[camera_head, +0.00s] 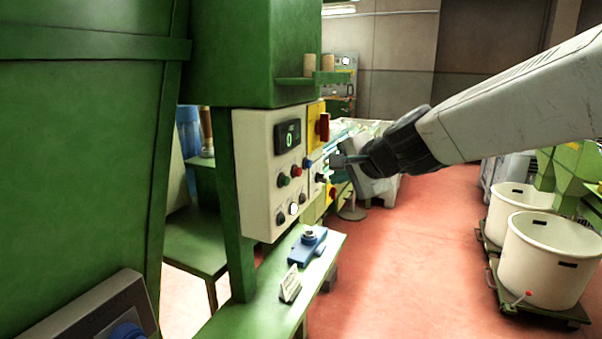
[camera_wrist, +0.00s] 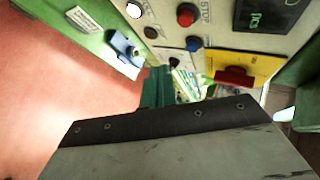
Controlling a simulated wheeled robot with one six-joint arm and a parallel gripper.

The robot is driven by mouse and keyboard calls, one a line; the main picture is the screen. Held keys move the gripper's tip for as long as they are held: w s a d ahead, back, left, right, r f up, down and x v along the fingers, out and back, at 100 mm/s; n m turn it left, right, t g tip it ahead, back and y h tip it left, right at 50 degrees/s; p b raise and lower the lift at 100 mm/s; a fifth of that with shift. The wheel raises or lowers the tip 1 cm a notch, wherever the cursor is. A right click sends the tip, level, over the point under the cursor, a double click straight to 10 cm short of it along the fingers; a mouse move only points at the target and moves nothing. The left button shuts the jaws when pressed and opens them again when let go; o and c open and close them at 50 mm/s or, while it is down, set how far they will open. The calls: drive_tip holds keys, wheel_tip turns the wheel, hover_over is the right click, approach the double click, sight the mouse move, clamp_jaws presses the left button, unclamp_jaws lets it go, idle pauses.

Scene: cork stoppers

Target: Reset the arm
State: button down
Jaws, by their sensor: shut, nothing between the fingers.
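My gripper (camera_head: 341,161) is shut and empty in the head view. It sits at the end of my pale grey arm, which reaches in from the right edge. Its tip points left at the control panel (camera_head: 258,190), close to the panel's right edge. I cannot tell whether it touches the panel. The panel is cream, with a small display (camera_head: 287,137) showing 0, several buttons and a red switch on a yellow plate (camera_head: 318,128). In the wrist view the panel (camera_wrist: 225,45) lies at the top, and the display is partly cut off.
A green ledge (camera_head: 255,322) below the panel bears a blue device (camera_head: 307,247) and a small white card (camera_head: 290,285). Green machinery (camera_head: 80,150) fills the left. White tubs (camera_head: 550,262) on wheeled bases stand at right. The red floor (camera_head: 420,260) between is clear.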

drive_tip(key=s+d+f+n+g, duration=0.2)
drive_tip(key=s+f+n+g, duration=0.15)
drive_tip(key=s, duration=0.35)
drive_tip(key=s+d+f+n+g, duration=0.2)
drive_tip(key=s+f+n, duration=0.15)
drive_tip(key=s, duration=0.35)
drive_tip(key=s+d+f+n+g+h, duration=0.2)
drive_tip(key=s+d+h, duration=0.4)
drive_tip(key=s+d, duration=1.3)
drive_tip(key=shift+s+d+f+h, duration=0.2)
drive_tip(key=shift+s+d+h, duration=0.05)
drive_tip(key=shift+d+h, duration=0.15)
